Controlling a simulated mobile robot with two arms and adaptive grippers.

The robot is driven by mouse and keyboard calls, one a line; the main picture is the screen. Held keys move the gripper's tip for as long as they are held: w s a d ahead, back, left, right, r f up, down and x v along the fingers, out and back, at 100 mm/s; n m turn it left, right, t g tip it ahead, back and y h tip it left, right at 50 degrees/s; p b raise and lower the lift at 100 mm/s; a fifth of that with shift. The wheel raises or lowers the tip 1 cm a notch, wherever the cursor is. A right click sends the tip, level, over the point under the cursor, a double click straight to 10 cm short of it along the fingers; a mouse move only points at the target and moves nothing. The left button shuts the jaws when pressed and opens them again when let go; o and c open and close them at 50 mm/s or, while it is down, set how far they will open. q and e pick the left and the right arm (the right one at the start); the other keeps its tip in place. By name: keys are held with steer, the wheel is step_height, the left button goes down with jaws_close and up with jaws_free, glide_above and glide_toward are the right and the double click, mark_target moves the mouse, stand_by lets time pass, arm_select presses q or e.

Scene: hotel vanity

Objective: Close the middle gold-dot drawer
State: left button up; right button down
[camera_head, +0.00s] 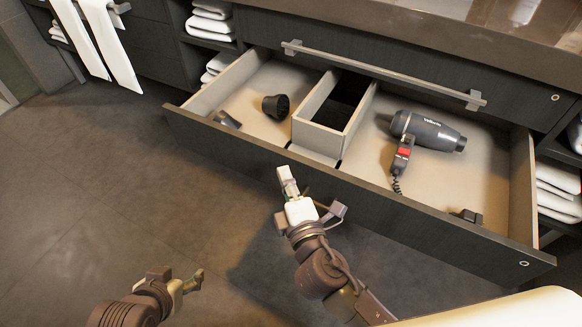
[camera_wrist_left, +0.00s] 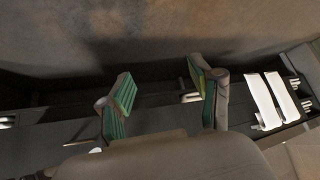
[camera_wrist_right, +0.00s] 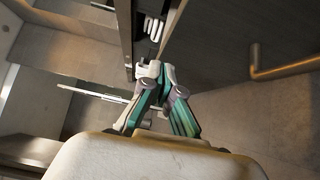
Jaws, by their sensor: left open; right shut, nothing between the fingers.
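The open drawer (camera_head: 430,222) has a dark front with a small pale ring mark (camera_head: 524,263) at its right end. It is pulled far out below a closed drawer (camera_head: 400,58) with a metal bar handle. My right gripper (camera_head: 287,176) is shut and empty, its tip at the middle of the open drawer's front; I cannot tell if it touches. Its closed fingers also show in the right wrist view (camera_wrist_right: 152,72). My left gripper (camera_head: 196,280) is low over the floor, apart from the drawer; the left wrist view shows its fingers (camera_wrist_left: 160,80) open and empty.
In the drawer lie a hair dryer (camera_head: 428,130), a dark nozzle (camera_head: 276,105) and a divider box (camera_head: 308,128). Folded towels (camera_head: 212,20) fill side shelves. White towels (camera_head: 105,40) hang at the far left. Floor (camera_head: 90,190) is clear before the drawer's left part.

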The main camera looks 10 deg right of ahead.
steer(key=shift+w+d, duration=0.75)
steer(key=shift+w, duration=0.15)
